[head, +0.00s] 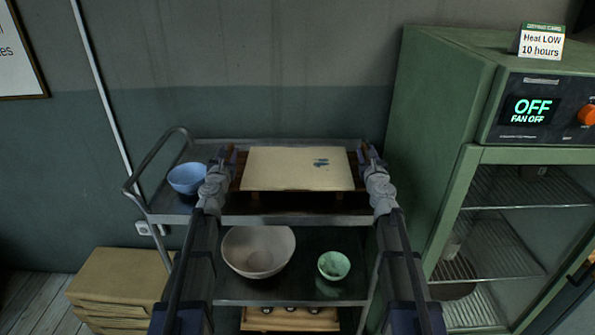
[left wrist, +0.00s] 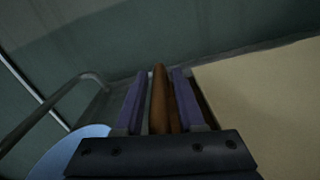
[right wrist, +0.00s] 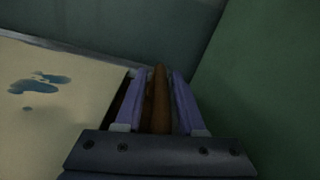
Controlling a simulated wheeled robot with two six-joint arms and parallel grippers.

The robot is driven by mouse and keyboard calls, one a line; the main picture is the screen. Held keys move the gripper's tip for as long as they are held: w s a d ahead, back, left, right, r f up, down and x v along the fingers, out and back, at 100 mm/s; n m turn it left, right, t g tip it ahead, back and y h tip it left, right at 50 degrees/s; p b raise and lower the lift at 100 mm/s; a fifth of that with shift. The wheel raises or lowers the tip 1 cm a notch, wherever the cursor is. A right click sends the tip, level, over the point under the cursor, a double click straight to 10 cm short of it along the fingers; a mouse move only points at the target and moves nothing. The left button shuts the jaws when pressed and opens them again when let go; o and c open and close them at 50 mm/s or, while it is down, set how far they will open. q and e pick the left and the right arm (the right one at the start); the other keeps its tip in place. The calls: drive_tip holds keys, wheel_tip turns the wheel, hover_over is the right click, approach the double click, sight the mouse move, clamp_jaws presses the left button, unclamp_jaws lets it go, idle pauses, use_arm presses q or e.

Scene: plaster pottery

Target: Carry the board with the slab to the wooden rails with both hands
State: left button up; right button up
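The cream slab (head: 298,168) lies flat at the middle of the cart's top, with a small blue-green mark near its right side. The brown board shows around its edges, and dark wooden rails (head: 285,203) show beneath its front; whether the board touches them I cannot tell. My left gripper (head: 228,160) is at the board's left end, its fingers close around a brown wooden handle (left wrist: 160,100). My right gripper (head: 367,157) is at the right end, its fingers close around a like handle (right wrist: 159,100). The slab also shows in the left wrist view (left wrist: 265,100) and right wrist view (right wrist: 60,100).
A blue bowl (head: 187,178) stands on the cart's top at left, near my left gripper. A cream bowl (head: 258,250) and green bowl (head: 334,265) stand on the lower shelf. A green drying cabinet (head: 445,130) stands close at right. The wall is behind.

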use_arm(q)
clamp_jaws()
use_arm(e)
clamp_jaws()
idle(0.8)
